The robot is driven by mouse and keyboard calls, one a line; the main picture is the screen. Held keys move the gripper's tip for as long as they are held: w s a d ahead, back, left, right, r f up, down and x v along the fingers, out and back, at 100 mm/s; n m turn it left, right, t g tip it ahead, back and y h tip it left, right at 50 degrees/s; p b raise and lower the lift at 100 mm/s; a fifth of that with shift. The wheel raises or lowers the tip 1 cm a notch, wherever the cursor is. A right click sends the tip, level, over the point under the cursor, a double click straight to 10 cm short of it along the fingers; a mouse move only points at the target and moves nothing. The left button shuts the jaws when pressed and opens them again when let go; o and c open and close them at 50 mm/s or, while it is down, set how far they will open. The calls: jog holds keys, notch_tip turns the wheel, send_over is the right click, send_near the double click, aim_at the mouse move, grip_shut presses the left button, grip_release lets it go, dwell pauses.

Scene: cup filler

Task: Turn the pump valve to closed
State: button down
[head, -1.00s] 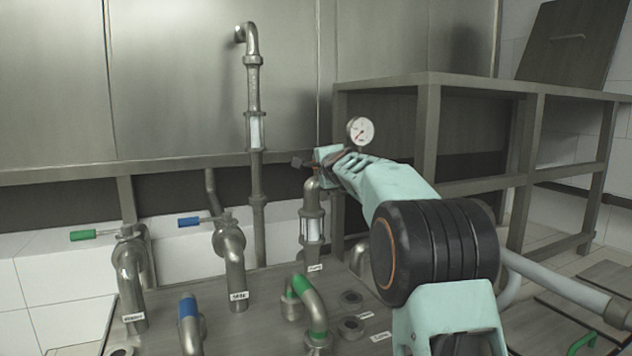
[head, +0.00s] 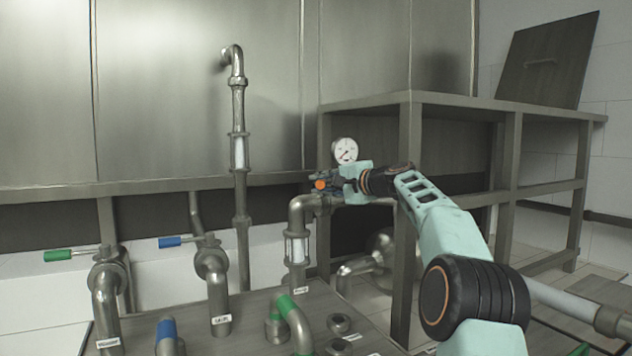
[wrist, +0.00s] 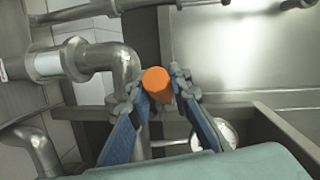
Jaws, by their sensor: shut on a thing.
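The pump valve has an orange handle (head: 320,184), seen end-on in the wrist view (wrist: 157,82). It sits at the bent grey pipe (head: 301,209) with a sight glass. My gripper (head: 325,182) is at the handle, its two fingers on either side of it. In the wrist view my gripper (wrist: 158,92) is shut on the handle, whose orange end shows between the fingertips. The handle's shaft and its joint with the valve body are hidden by the fingers.
A pressure gauge (head: 345,150) stands just behind my gripper. A green-handled valve (head: 58,255) and a blue-handled valve (head: 173,242) are at the left. A tall pipe (head: 239,150) rises behind. A grey frame (head: 405,230) stands close behind my arm.

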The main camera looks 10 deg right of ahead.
jog(key=shift+d, duration=0.15)
dwell(0.4)
jog(key=c, duration=1.7)
grip_release()
jog(key=shift+c, duration=0.2)
jog(key=shift+s+d+r, duration=0.1)
jog(key=shift+s+d, duration=0.25)
jog(key=shift+s, duration=0.15)
jog(key=v, duration=1)
jog(key=shift+s+d, duration=0.3)
